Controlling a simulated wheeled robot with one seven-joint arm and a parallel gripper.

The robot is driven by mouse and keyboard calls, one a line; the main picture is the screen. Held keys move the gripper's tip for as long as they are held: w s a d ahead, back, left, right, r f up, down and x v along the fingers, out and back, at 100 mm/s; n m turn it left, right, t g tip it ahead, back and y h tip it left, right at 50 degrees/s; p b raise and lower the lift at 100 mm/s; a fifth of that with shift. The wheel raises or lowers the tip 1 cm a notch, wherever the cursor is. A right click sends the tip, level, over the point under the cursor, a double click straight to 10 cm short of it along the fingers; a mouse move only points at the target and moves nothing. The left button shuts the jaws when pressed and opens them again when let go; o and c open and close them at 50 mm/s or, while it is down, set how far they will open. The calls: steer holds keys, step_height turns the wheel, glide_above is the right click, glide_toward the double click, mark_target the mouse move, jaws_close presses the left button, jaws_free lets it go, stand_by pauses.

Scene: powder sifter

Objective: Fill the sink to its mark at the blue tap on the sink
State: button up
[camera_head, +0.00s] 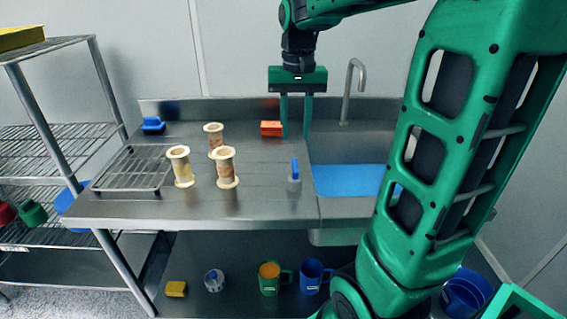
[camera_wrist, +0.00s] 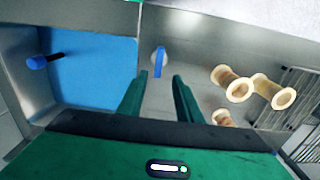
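The steel sink (camera_head: 340,150) is at the right of the counter, with a flat blue surface (camera_head: 348,180) inside. I cannot tell whether it is water or a level mark. A grey spout (camera_head: 347,90) rises behind the sink, with no visible stream. A small fitting with an upright blue handle (camera_head: 295,172) stands on the counter left of the sink; the handle also shows in the wrist view (camera_wrist: 158,62). My gripper (camera_head: 296,134) points down behind the handle, open and empty, apart from it. In the wrist view, a dark stub with a blue end (camera_wrist: 38,62) shows at the sink's side.
An orange block (camera_head: 271,128) lies close to my gripper's left finger. Several cream spools (camera_head: 225,168) and a wire rack (camera_head: 132,170) stand further left, with a blue item (camera_head: 152,125) behind. Mugs (camera_head: 311,276) sit on the lower shelf. My arm hides the sink's right side.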

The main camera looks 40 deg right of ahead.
mark_target(296, 164)
step_height(296, 164, down, 10)
steer(key=shift+s+f, duration=0.1)
steer(key=shift+s, duration=0.05)
stand_by(0.3)
steer(key=shift+d, duration=0.15)
jaws_close()
